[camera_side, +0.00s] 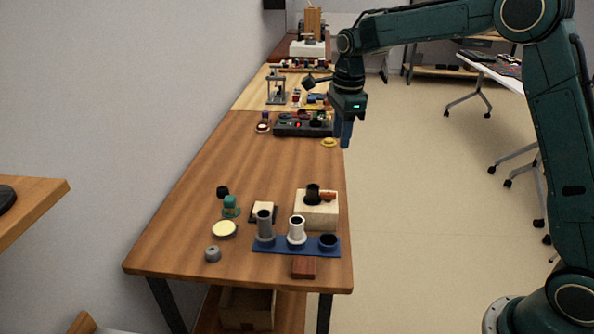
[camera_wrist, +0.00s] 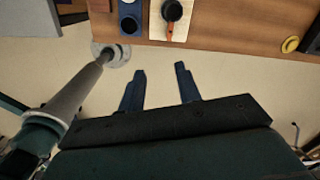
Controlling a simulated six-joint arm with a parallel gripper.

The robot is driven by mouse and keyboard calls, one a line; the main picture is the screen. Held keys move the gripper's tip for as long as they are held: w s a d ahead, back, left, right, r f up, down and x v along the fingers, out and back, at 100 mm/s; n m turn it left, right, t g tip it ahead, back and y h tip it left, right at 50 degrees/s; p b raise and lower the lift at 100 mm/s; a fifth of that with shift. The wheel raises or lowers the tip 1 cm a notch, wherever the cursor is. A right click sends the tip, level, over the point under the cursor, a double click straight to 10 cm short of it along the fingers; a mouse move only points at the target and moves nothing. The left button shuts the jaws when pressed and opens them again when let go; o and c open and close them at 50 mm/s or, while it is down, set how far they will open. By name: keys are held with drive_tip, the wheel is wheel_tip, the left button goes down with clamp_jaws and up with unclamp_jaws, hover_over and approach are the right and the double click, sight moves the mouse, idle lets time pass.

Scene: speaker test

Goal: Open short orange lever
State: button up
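The short orange lever (camera_side: 328,196) sticks out to the right from a black round fitting (camera_side: 312,190) on top of a pale wooden block (camera_side: 317,215) near the table's front right. In the wrist view, the orange lever (camera_wrist: 169,30) shows at the top, under the black fitting (camera_wrist: 172,10) on the block (camera_wrist: 182,32). My gripper (camera_side: 346,142) hangs fingers down beside the table's right edge, farther back than the block and apart from it. In the wrist view, my gripper (camera_wrist: 160,70) is open with nothing between its fingers.
A blue rack (camera_side: 280,246) with grey, white and dark cylinders stands in front of the block. A yellow dish (camera_side: 329,142) and a dark panel (camera_side: 290,129) lie near my gripper. Small round items sit left of the rack. The table's middle is clear.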

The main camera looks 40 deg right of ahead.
sight(328, 193)
drive_tip(key=w+d+f+m, duration=0.1)
drive_tip(key=w+f+m, duration=0.2)
drive_tip(key=w+f, duration=0.1)
drive_tip(key=shift+f+m+g, duration=0.4)
drive_tip(key=shift+f, duration=0.2)
wheel_tip(328, 193, down, 14)
drive_tip(key=shift+r, duration=0.1)
idle(0.4)
drive_tip(key=shift+c, duration=0.2)
clamp_jaws()
